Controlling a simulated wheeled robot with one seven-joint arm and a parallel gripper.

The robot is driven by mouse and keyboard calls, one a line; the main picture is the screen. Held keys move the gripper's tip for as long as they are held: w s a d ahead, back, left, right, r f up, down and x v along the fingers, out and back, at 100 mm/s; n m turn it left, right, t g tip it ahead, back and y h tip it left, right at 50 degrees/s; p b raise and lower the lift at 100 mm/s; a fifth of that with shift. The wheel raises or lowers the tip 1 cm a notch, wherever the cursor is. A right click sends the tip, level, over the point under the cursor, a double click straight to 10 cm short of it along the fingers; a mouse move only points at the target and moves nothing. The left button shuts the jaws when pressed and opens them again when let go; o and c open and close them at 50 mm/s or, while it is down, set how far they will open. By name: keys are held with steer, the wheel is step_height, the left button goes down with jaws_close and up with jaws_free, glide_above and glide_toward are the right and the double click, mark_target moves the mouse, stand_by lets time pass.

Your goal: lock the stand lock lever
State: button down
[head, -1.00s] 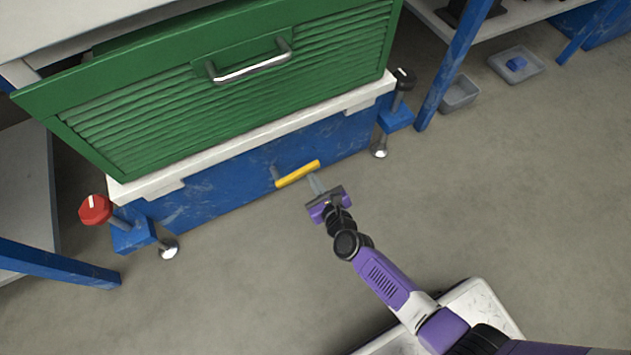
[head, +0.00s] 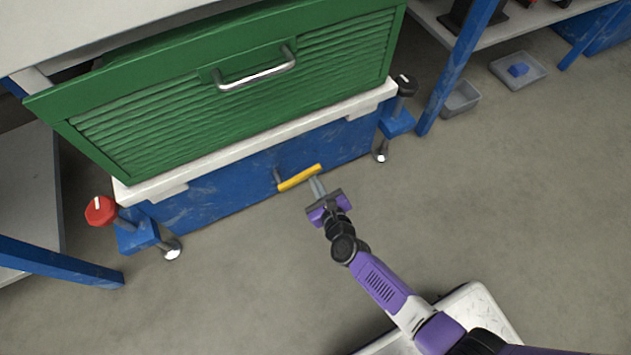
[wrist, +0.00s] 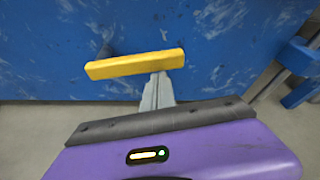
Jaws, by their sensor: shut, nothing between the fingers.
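The stand lock lever is a yellow bar (head: 299,178) on a short grey pivot at the front of the blue stand base (head: 225,192). It lies nearly level, its right end a little higher in the head view. The yellow lever (wrist: 135,64) also shows in the wrist view, in front of the blue panel. My gripper (head: 317,184) is shut and empty, with its fingertips at the lever's right part. In the wrist view the fingers (wrist: 157,88) reach up to the lever's lower edge near its right end; I cannot tell whether they touch it.
A green louvred panel with a metal handle (head: 256,75) is above the stand. A red knob (head: 100,210) is at the left corner and a black knob (head: 405,85) at the right. Grey bins (head: 460,98) stand at right. The floor in front is clear.

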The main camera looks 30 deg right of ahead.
mark_target(310, 170)
steer(key=r+p, duration=0.1)
steer(key=r+n+p, duration=0.1)
steer(key=r+p, duration=0.1)
steer(key=shift+a+h, duration=0.2)
steer(key=shift+h, duration=0.1)
steer(key=shift+a+r+n+h+p, duration=0.25)
steer(key=shift+r+n+h+p, duration=0.25)
steer(key=shift+n+p, duration=0.3)
steer(key=shift+a+r+n+t+h+p, duration=0.3)
steer(key=shift+a+r+n+h+p, duration=0.15)
steer(key=shift+r+n, duration=0.5)
steer(key=a+n, duration=0.1)
steer(key=a+r+n+h, duration=0.1)
steer(key=n, duration=0.1)
steer(key=shift+r+t, duration=0.15)
steer(key=shift+t, duration=0.25)
steer(key=shift+a+r+n+t+h+b, duration=0.15)
steer(key=shift+a+r+n+b, duration=0.15)
steer(key=shift+a+n, duration=0.3)
steer(key=shift+a+r+n+t+h+b, duration=0.1)
steer(key=shift+a+r+n+b, duration=0.1)
steer(key=shift+a+n+b, duration=0.25)
steer(key=shift+a+r+n+t+h+b, duration=0.15)
steer(key=shift+a+r+n+b, duration=0.1)
steer(key=shift+a+n, duration=0.4)
steer(key=shift+a, duration=0.2)
